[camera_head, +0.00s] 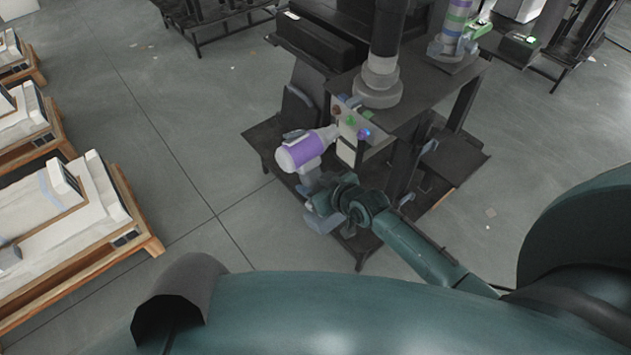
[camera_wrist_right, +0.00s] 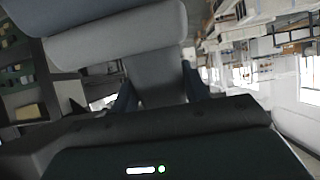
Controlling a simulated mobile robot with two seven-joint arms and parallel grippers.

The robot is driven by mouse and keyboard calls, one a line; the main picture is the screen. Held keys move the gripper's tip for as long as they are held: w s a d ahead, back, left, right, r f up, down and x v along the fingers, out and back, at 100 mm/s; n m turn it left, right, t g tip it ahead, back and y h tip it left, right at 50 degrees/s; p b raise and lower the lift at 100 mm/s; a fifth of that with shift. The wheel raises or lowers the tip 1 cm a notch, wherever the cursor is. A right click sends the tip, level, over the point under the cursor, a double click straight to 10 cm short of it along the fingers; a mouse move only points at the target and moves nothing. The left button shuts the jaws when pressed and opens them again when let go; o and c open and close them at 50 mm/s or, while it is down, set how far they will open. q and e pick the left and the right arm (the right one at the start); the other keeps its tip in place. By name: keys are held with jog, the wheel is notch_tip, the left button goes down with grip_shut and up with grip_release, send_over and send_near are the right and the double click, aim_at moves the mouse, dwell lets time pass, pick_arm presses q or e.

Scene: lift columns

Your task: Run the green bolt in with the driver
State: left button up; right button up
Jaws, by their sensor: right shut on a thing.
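The driver (camera_head: 300,152) is purple and pale grey. Its nose points right, toward a light bolt plate (camera_head: 346,140) on the dark stand. The green bolt (camera_head: 350,120) sits on that plate, between a red bolt (camera_head: 336,110) and a blue one (camera_head: 364,133). The driver's nose is close to the plate; I cannot tell whether it touches any bolt. My right gripper (camera_head: 318,188) is shut on the driver's handle, below its body. The right wrist view shows the grey handle (camera_wrist_right: 160,92) between the fingers, and the bolts are hidden there. My left gripper is not in view.
The dark stand (camera_head: 425,100) carries a grey column (camera_head: 380,75) just behind the plate. A purple and green banded column (camera_head: 455,20) stands farther right. Wooden pallets (camera_head: 140,215) with white units line the left. The floor (camera_head: 180,120) between is open.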

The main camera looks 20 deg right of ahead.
jog(key=shift+w+a+r, duration=0.1)
jog(key=shift+r, duration=0.1)
jog(key=shift+s+a+r+p, duration=0.1)
jog(key=shift+s+a+p, duration=0.1)
jog(key=shift+a+p, duration=0.25)
jog(key=shift+s+a+r+p, duration=0.15)
jog(key=shift+a+p, duration=0.1)
jog(key=shift+a, duration=0.25)
jog(key=shift+s+a+f+p, duration=0.15)
jog(key=shift+a, duration=0.3)
jog(key=shift+s+a+f+p, duration=0.1)
jog(key=shift+s+a+p, duration=0.05)
jog(key=shift+a, duration=0.3)
